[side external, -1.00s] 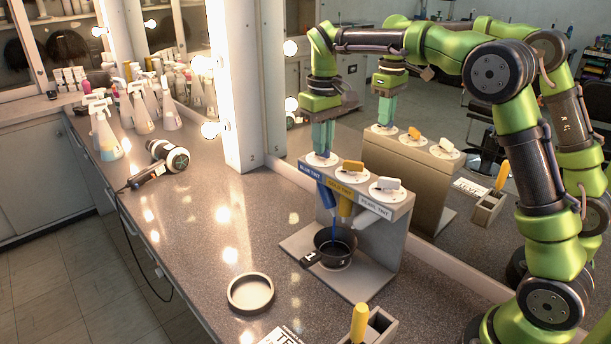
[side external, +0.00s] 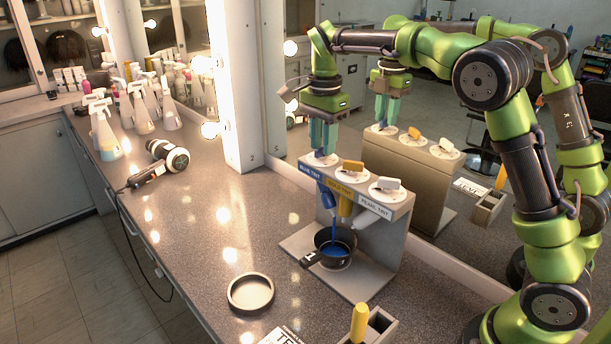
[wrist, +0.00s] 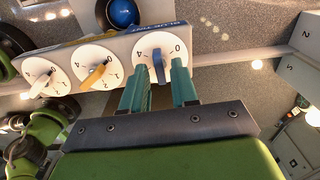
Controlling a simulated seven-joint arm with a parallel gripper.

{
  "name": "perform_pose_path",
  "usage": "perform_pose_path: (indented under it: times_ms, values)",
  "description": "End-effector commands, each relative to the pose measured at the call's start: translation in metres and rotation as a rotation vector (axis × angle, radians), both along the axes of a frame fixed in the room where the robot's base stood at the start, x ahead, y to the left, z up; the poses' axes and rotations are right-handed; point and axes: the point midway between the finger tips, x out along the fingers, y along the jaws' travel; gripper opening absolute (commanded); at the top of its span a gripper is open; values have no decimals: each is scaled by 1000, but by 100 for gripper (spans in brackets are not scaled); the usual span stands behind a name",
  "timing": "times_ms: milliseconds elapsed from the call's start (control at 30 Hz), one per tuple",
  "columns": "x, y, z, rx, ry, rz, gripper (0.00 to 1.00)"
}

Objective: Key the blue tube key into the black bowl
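The blue tube key (wrist: 158,65) stands on the white numbered dial at the blue tint end of the dispenser (side external: 393,235). My gripper (side external: 322,153) is over this dial, its teal fingers pointing down, one on each side of the key. In the wrist view the key shows between the fingertips (wrist: 161,65); I cannot tell whether they press on it. A blue nozzle (side external: 327,195) slants below the dial, with a blue stream under it. The black bowl (side external: 349,262) stands on the dispenser's base below and holds a blue pool.
Yellow (side external: 353,167) and white (side external: 388,183) keys stand beside the blue one. A round shallow dish (side external: 251,306) and a holder with a yellow-handled tool (side external: 359,322) are in front. A mirror is close behind.

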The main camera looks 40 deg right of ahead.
Motion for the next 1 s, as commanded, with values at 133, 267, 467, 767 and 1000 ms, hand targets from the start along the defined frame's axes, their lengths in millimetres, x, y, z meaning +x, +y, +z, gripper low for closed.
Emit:
perform_pose_path:
  times_ms: [133, 267, 467, 767, 1000]
  values:
    - [0, 0, 0, 1, 0, 2, 37]
    - [0, 0, 0, 1, 0, 4, 37]
    - [1, 0, 11, 1, -2, 5, 37]
    - [1, 0, 41, 0, -1, 5, 37]
    - [0, 0, 59, 0, 0, 5, 37]
